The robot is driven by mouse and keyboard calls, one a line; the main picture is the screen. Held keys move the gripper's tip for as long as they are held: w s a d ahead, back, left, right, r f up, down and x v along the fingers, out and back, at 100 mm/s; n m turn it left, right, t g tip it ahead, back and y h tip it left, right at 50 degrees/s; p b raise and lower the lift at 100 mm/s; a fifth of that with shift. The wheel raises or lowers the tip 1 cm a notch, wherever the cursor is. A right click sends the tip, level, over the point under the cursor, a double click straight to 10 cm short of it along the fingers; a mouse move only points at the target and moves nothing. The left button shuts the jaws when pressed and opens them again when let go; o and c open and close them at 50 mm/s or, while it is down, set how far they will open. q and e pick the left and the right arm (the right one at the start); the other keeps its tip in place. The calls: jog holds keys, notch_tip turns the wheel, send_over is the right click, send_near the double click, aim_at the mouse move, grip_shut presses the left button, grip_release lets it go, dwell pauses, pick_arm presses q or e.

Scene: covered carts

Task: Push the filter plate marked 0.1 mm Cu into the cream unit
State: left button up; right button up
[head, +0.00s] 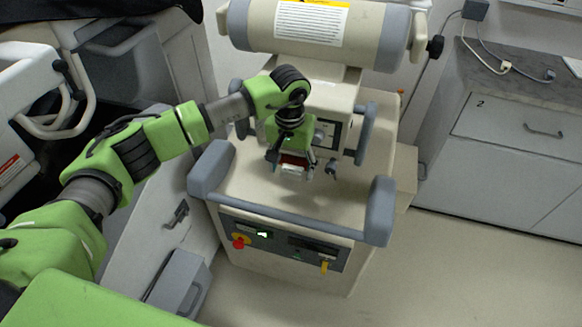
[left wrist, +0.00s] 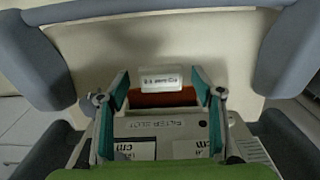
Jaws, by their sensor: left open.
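The filter plate (left wrist: 160,98) is reddish brown with a white tab whose blurred print seems to read 0.1 mm Cu. In the left wrist view it sticks out from the edge of a pale housing (left wrist: 140,128) marked FILTER SLOT. How deep it sits is hidden. In the head view the plate (head: 293,159) shows small below my wrist, over the cream unit (head: 250,185). My left gripper (left wrist: 161,88) is open. Its teal-padded fingers stand to either side of the plate, with a visible gap on each side. My right gripper is not in view.
The cream unit has grey corner bumpers (head: 379,211) and a front panel with a red knob (head: 238,243). A thick cylinder (head: 315,30) lies across its top. Grey cabinets (head: 515,130) stand at the right. The floor (head: 470,265) at front right is clear.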

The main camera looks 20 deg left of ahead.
pick_arm(q)
notch_tip(320, 180, up, 12)
jog(key=shift+s, duration=0.35)
